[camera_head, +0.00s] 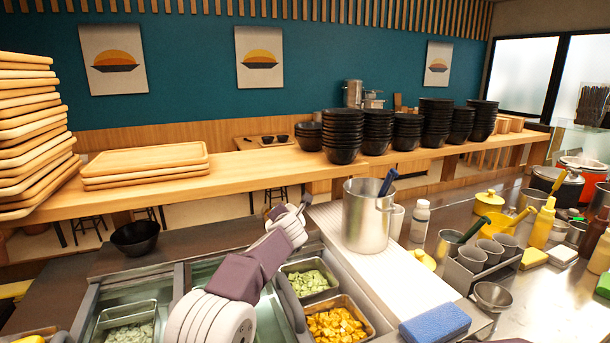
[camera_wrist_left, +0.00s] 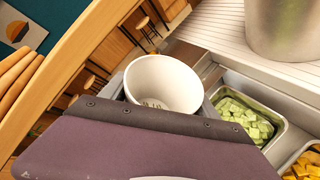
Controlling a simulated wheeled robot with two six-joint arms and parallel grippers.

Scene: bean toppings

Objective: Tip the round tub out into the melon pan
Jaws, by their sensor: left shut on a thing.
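The round tub (camera_wrist_left: 168,80) is white and shows in the left wrist view, tilted, with its open mouth facing the camera. A few small greyish bits or marks show low inside it. My left gripper (camera_head: 291,212) is shut on the tub; I cannot make the tub out clearly in the head view. A steel pan of pale green cubes, seemingly the melon pan (camera_head: 306,262), lies below and to the right of the gripper. Its rim also shows in the left wrist view (camera_wrist_left: 280,131), right of the tub and apart from it. My right gripper is not in view.
A pan of orange cubes (camera_head: 338,298) adjoins the green one. Another pale green pan (camera_head: 127,307) sits at the left. A tall steel pot (camera_head: 366,220) stands close right of the gripper. A black bowl (camera_head: 135,237) and the wooden shelf (camera_head: 230,168) lie behind.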

